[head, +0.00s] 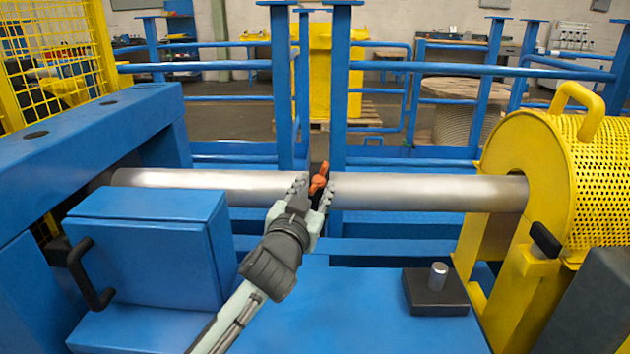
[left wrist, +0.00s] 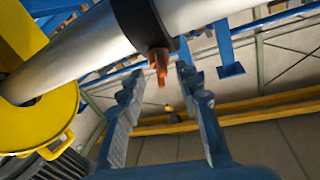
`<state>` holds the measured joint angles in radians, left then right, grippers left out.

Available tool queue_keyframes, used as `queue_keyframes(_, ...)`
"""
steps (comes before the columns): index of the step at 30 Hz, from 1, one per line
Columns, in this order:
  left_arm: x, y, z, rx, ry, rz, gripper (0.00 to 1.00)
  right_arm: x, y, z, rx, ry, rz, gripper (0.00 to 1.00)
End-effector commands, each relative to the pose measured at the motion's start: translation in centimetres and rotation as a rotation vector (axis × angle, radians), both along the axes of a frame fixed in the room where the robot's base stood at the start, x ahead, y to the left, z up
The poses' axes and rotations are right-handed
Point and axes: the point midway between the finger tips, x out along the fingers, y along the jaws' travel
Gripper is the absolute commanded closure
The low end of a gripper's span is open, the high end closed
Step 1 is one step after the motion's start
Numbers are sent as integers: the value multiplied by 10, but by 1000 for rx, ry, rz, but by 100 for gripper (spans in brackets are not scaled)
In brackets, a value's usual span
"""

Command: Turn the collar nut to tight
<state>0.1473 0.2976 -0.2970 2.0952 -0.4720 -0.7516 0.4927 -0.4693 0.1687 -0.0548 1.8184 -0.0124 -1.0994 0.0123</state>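The orange collar nut (head: 319,178) sits on the near side of the long metal shaft (head: 430,192), about mid-length. In the left wrist view the nut (left wrist: 158,64) sticks out from a dark collar (left wrist: 140,25) around the shaft. My left gripper (head: 313,192) is open, with its fingertips close to the nut. In the left wrist view the fingers (left wrist: 159,76) stand apart, with the nut between or just beyond their tips. I see gaps beside the nut and no clear contact. My right gripper is not in view.
A blue box with a black handle (head: 150,235) stands at left, below the shaft. A perforated yellow guard (head: 600,160) surrounds the shaft's right end. A black block with a metal pin (head: 436,290) sits on the blue deck at right. Blue posts and rails stand behind the shaft.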

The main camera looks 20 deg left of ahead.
Motion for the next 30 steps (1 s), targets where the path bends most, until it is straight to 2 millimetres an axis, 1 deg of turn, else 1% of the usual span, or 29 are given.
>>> queue_keyframes(1,8,0,1,2,-1,0,66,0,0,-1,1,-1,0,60)
queue_keyframes(3,15,1,1,1,-1,-1,66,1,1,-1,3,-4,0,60)
queue_keyframes(6,22,1,0,0,-1,-1,66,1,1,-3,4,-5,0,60)
queue_keyframes(15,24,2,0,0,0,-1,66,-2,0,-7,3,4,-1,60)
queue_keyframes(23,24,2,0,0,0,-1,98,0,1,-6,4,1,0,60)
queue_keyframes(24,24,2,0,0,0,-1,100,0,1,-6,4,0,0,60)
queue_keyframes(30,24,2,0,7,2,-9,100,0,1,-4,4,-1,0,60)
